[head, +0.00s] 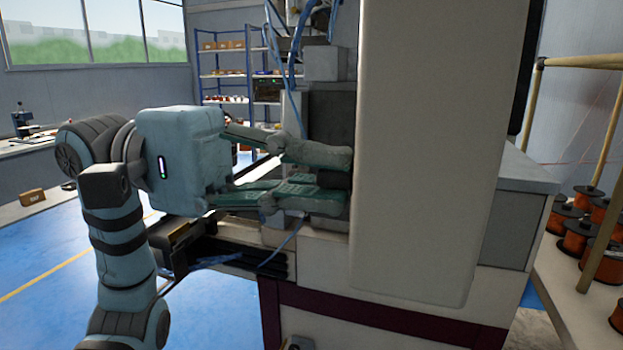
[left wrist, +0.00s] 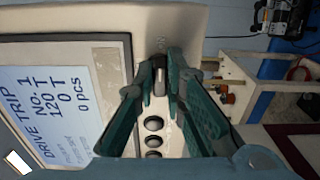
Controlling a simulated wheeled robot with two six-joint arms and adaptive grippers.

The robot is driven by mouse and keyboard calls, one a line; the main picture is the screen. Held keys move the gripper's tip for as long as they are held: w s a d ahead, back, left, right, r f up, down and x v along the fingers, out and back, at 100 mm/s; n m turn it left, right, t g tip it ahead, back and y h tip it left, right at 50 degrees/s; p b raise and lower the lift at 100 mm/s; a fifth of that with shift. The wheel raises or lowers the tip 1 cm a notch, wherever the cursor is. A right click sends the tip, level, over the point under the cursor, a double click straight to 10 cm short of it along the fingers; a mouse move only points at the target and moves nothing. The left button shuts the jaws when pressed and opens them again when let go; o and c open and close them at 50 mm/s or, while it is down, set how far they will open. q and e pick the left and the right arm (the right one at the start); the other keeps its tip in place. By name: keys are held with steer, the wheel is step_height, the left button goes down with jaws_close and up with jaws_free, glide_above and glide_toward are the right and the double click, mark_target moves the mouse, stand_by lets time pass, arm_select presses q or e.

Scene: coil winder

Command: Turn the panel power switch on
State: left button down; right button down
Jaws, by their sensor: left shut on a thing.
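The machine's panel (left wrist: 142,30) fills the upper left of the left wrist view, sideways, with a lit display (left wrist: 50,105) reading "DRIVE TRIP". The power switch (left wrist: 160,76), a dark knob with a lighter bar, sits on the panel strip beside the display. My left gripper (left wrist: 160,88) has its two green fingers on either side of this knob and is shut on it. In the head view my left gripper (head: 335,180) reaches right, its fingertips at the edge of the pale panel housing (head: 430,150), which hides the panel's face. My right gripper is not in view.
Black round buttons (left wrist: 153,123) line the panel close to the fingers. Behind the arm stands a blue shelf rack (head: 232,75). Copper wire spools (head: 577,236) stand on a bench at the right. Blue floor (head: 60,260) is clear at the left.

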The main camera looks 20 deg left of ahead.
arm_select(q)
steer(key=shift+m, duration=0.3)
steer(key=c, duration=1.7)
jaws_free()
steer(key=shift+d, duration=0.1)
steer(key=shift+o, duration=0.2)
steer(key=a, duration=1.2)
steer(key=shift+w, duration=0.35)
